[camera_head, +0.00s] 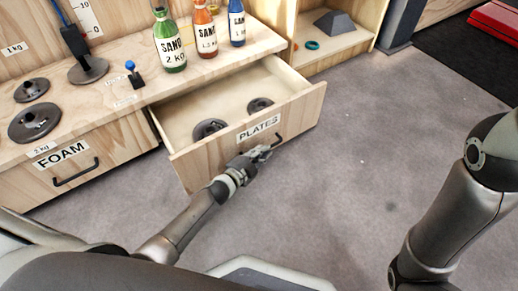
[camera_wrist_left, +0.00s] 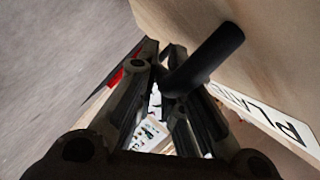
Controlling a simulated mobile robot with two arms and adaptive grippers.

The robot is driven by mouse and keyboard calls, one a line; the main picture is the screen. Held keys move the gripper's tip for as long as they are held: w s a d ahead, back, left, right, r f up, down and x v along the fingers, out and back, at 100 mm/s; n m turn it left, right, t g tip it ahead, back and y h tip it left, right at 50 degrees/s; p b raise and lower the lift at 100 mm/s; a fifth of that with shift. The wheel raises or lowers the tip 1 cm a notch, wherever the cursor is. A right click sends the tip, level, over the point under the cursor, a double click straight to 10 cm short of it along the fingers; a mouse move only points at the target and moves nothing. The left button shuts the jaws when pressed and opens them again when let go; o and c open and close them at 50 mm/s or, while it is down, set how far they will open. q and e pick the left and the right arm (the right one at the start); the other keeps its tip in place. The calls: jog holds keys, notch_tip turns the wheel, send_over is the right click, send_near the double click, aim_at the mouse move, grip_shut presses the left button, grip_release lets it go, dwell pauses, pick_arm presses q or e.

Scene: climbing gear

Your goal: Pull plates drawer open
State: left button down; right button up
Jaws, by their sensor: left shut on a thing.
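The plates drawer (camera_head: 215,150) is a wooden drawer that stands pulled out from the cabinet, with a PLATES label on its front. Two dark weight plates lie inside, one at the left (camera_head: 209,128) and one at the right (camera_head: 260,104). My left gripper (camera_head: 262,153) is at the drawer's front, shut on its black handle (camera_head: 278,141). In the left wrist view the handle (camera_wrist_left: 205,60) runs between the fingers (camera_wrist_left: 165,85), close to the drawer front. My right gripper is out of view; only part of my right arm shows at the right.
The closed FOAM drawer (camera_head: 75,172) is at the left. On the counter stand a green bottle (camera_head: 169,45), an orange bottle (camera_head: 205,32), a blue bottle (camera_head: 237,25) and dark weights (camera_head: 35,122). A shelf (camera_head: 335,50) holds a grey block. The grey floor in front is clear.

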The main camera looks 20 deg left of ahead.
pick_arm(q)
jog(key=c, duration=1.8)
grip_release()
jog(key=v, duration=1.2)
